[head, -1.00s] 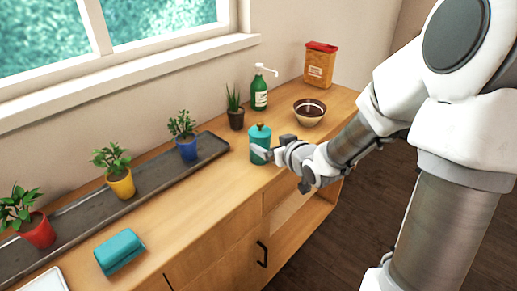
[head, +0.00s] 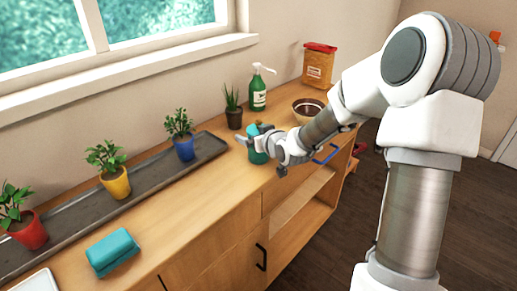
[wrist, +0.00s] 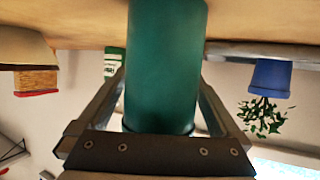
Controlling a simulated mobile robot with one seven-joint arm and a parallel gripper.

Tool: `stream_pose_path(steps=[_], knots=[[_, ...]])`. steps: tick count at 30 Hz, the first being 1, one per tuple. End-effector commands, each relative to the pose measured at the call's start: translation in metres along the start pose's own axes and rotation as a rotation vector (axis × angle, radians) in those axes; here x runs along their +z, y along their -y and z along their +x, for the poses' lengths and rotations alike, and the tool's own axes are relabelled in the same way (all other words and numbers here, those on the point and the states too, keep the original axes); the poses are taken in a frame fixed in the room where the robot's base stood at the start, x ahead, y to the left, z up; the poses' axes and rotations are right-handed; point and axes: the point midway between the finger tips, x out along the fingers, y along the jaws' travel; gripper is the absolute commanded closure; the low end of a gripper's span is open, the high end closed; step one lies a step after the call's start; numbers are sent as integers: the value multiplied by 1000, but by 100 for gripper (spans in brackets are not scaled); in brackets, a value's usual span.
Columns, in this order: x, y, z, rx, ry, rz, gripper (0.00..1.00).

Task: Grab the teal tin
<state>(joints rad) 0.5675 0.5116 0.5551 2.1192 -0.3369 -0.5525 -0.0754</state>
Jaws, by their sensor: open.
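The teal tin (head: 257,156) stands upright on the wooden counter, partly hidden behind my gripper in the head view. In the wrist view, which is upside down, the tin (wrist: 165,65) fills the middle. My gripper (head: 252,141) is open at the tin, with one finger on either side of it in the wrist view. Whether the fingers touch the tin cannot be told.
A small potted plant (head: 234,118), a green pump bottle (head: 257,92), a brown bowl (head: 307,108) and an orange package (head: 319,66) stand behind. A dark tray (head: 95,200) with plants runs left. A teal block (head: 113,252) lies nearer on the counter.

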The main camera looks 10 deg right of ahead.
Motion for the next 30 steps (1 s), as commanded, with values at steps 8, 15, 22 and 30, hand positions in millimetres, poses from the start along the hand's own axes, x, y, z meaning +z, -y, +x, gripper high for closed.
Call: stream_pose_path(steps=[8, 15, 22, 30], knots=[[0, 0, 0, 0, 0, 0, 38], [0, 0, 0, 0, 0, 0, 81], [0, 0, 0, 0, 0, 0, 100], [-1, 0, -1, 0, -2, 0, 100]])
